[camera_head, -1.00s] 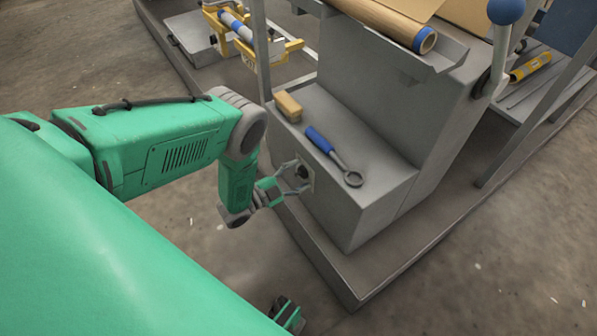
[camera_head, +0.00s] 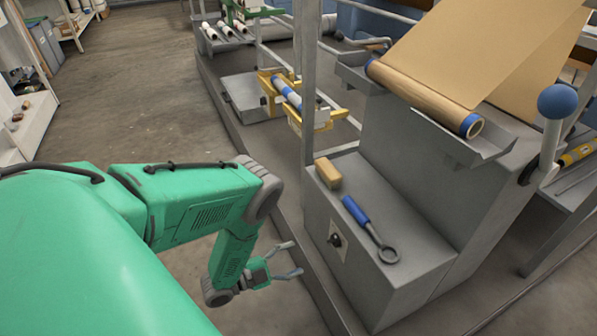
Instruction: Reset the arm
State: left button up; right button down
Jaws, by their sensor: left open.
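My left arm is green and comes in from the left. Its gripper (camera_head: 291,260) is open and empty, with two thin grey fingers spread apart. It hangs low, to the left of the grey machine block (camera_head: 407,236) and apart from it. A black knob (camera_head: 336,240) on a light plate sits on the block's front face, to the right of the fingers. My right gripper does not show.
A tan block (camera_head: 328,173) and a blue-handled ring tool (camera_head: 370,229) lie on the machine's ledge. A brown roll (camera_head: 424,97) and a blue-ball lever (camera_head: 557,102) stand above. A yellow roller frame (camera_head: 299,101) is behind. Open floor (camera_head: 140,98) lies left.

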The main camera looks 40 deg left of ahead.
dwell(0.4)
pick_arm(q)
jog(key=d+n+g+y, duration=0.4)
jog(key=d+n+g, duration=0.2)
jog(key=n+g, duration=0.1)
jog(key=s+d+r+n+g+y, duration=0.1)
jog(key=s+r+n+g+y, duration=0.2)
jog(key=s, duration=0.6)
jog(key=s+d+r+n+g, duration=0.1)
jog(key=s+r+n+g, duration=0.25)
jog(key=s+g, duration=0.4)
notch_tip(320, 180, up, 13)
jog(key=s+t+p, duration=0.1)
jog(key=s+p, duration=0.1)
jog(key=p, duration=1)
jog(key=shift+s, duration=0.15)
jog(key=shift+a+m+t, duration=0.1)
jog(key=shift+m+t, duration=0.15)
